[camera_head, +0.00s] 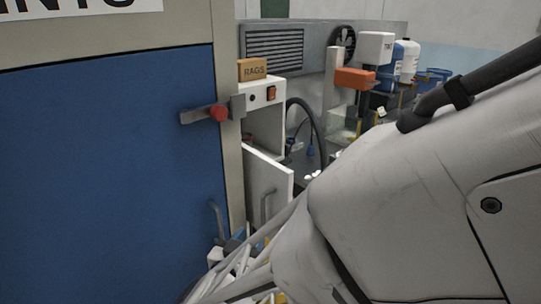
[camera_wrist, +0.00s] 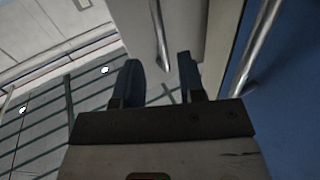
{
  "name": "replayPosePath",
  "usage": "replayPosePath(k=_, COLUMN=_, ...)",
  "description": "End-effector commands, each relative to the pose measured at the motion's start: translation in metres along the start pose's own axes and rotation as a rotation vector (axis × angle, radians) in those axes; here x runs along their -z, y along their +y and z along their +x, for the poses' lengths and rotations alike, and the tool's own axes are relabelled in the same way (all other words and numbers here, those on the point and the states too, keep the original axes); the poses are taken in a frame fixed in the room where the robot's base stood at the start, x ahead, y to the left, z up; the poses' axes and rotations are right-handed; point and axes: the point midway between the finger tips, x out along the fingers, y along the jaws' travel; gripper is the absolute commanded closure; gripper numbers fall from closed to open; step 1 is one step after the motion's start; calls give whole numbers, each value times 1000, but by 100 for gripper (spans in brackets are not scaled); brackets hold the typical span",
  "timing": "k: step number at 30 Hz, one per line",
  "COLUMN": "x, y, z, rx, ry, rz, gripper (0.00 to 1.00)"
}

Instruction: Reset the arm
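My gripper (camera_wrist: 159,76) shows in the wrist view with its two dark blue fingers apart. Nothing is clearly held between them. A silver bar handle (camera_wrist: 158,30) on a pale panel ends close to the gap between the fingertips in the picture; I cannot tell whether they touch. My arm fills the right and lower middle of the head view, reaching forward and down. The gripper cannot be made out clearly there, among cables and small parts at the bottom.
A large blue door (camera_head: 105,165) with a red-knobbed latch (camera_head: 218,112) stands at left. A small white cabinet door (camera_head: 266,190) hangs open beside it. A RAGS box (camera_head: 252,70) sits on the cabinet. Behind are an orange block (camera_head: 355,78) and several containers. A second bar (camera_wrist: 258,45) borders the blue panel.

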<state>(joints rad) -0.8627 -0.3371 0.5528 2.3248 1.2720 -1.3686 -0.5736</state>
Motion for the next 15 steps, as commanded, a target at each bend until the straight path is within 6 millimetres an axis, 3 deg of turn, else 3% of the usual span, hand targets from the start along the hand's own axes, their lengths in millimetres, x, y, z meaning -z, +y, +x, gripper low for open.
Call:
replayPosePath(k=8, x=-2, y=6, z=11, rx=28, ry=-74, rz=30, gripper=63)
replayPosePath(k=15, x=-6, y=18, z=30, rx=96, ry=-241, rz=101, gripper=63)
